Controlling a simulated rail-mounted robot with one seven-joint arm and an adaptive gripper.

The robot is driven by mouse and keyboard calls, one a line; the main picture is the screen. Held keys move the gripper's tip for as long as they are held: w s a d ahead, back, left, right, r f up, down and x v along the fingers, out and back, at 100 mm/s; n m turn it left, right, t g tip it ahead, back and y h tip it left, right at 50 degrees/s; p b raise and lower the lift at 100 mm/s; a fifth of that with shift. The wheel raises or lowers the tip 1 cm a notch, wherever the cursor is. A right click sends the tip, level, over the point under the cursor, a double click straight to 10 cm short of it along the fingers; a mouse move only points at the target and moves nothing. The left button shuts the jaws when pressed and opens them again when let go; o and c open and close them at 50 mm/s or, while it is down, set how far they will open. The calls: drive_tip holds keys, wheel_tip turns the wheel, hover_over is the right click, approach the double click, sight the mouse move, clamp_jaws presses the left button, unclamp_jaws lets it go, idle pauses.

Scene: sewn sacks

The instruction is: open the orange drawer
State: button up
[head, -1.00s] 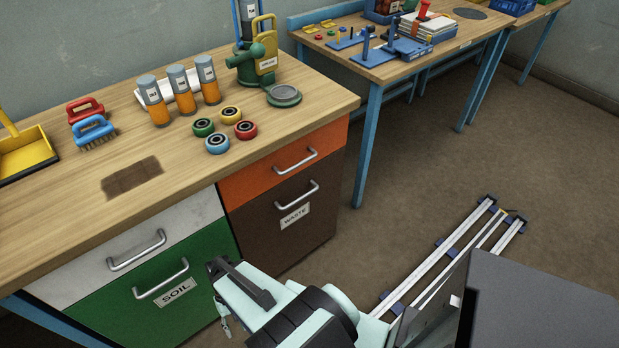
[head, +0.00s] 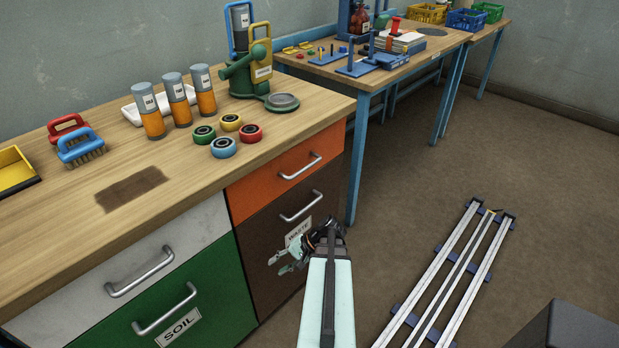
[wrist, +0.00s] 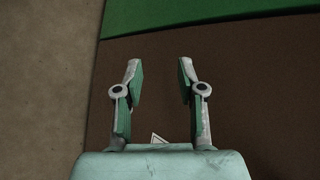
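The orange drawer (head: 270,183) is closed, at the top right of the workbench front in the head view. Its silver handle (head: 301,167) runs across the middle of its face. My gripper (head: 279,264) is in front of the brown WASTE drawer, below and a little left of the orange drawer's handle. In the wrist view my gripper (wrist: 160,75) has its two fingers apart with nothing between them. That view faces the brown front (wrist: 230,90) with a green strip along the top; the orange drawer is not in it.
The brown WASTE drawer (head: 262,250) lies directly below the orange one, with its own handle (head: 301,207). A white drawer (head: 60,300) and the green SOIL drawer (head: 225,290) are to the left. Floor rails (head: 455,270) lie at right, with open floor around them.

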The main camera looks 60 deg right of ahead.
drive_tip(key=s+d+r+m+t+b, duration=0.1)
drive_tip(key=d+r+t+b, duration=0.15)
drive_tip(key=d, duration=0.45)
drive_tip(key=n+t+h+b, duration=0.1)
drive_tip(key=t+b, duration=0.5)
drive_tip(key=t, duration=0.4)
approach(306, 167)
drive_tip(key=shift+h, duration=0.3)
drive_tip(key=b+x, duration=0.1)
drive_tip(key=x, duration=0.5)
drive_tip(key=b+x, duration=0.1)
drive_tip(key=x, duration=0.3)
drive_tip(key=shift+a+f+b, duration=0.15)
drive_tip(key=shift+f+b, duration=0.15)
drive_tip(key=shift+b, duration=0.05)
clamp_jaws()
